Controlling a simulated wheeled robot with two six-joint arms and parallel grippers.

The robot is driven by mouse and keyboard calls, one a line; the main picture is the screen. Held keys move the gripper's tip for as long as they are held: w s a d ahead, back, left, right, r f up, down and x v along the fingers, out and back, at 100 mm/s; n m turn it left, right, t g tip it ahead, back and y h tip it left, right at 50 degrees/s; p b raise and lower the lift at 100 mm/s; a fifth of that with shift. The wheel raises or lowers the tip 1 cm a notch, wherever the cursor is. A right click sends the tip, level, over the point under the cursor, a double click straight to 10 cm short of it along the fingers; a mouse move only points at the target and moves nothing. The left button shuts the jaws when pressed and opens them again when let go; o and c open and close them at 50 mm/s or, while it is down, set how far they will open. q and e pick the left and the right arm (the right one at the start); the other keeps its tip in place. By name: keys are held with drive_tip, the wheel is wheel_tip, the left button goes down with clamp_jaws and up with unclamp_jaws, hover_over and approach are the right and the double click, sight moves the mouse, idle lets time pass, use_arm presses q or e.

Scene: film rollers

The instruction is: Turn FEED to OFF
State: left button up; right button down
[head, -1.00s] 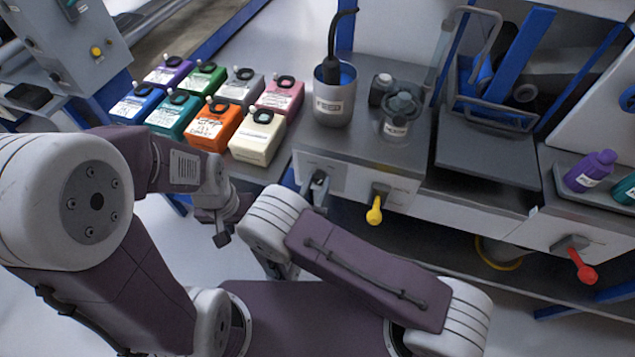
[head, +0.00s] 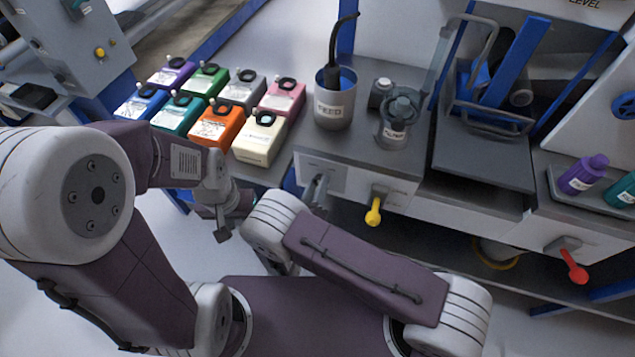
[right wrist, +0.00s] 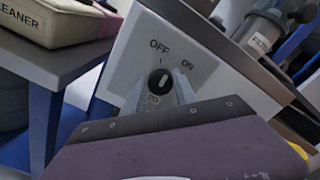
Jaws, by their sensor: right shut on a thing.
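The FEED knob (right wrist: 159,81) is a black round knob on a light panel marked OFF and ON, best seen in the right wrist view. A white mark on it points up, close to the OFF side; its exact angle is hard to tell. My right gripper (right wrist: 159,90) is shut on the knob, one finger on each side. In the head view my right gripper (head: 319,188) is at the cabinet's front panel (head: 337,172), and hides the knob. My left gripper (head: 222,235) hangs low at left, away from the panel; its jaws are too small to read.
The steel FEED pot (head: 334,105) and a dark-lidded jar (head: 397,120) stand on the cabinet top above the panel. A yellow lever (head: 374,210) hangs right of my right gripper, and a red lever (head: 574,268) farther right. Several coloured jugs (head: 215,127) stand at left.

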use_arm(q)
drive_tip(key=shift+r+p, duration=0.5)
drive_tip(key=shift+r, duration=0.05)
use_arm(e)
drive_tip(key=n, duration=0.4)
drive_tip(key=shift+f+n, duration=0.1)
drive_tip(key=shift+n, duration=0.2)
drive_tip(key=shift+d, duration=0.1)
drive_tip(key=c, duration=1.1)
unclamp_jaws()
drive_tip(key=shift+o, duration=0.5)
use_arm(q)
drive_tip(key=shift+w, duration=0.1)
use_arm(e)
drive_tip(key=shift+s, duration=0.1)
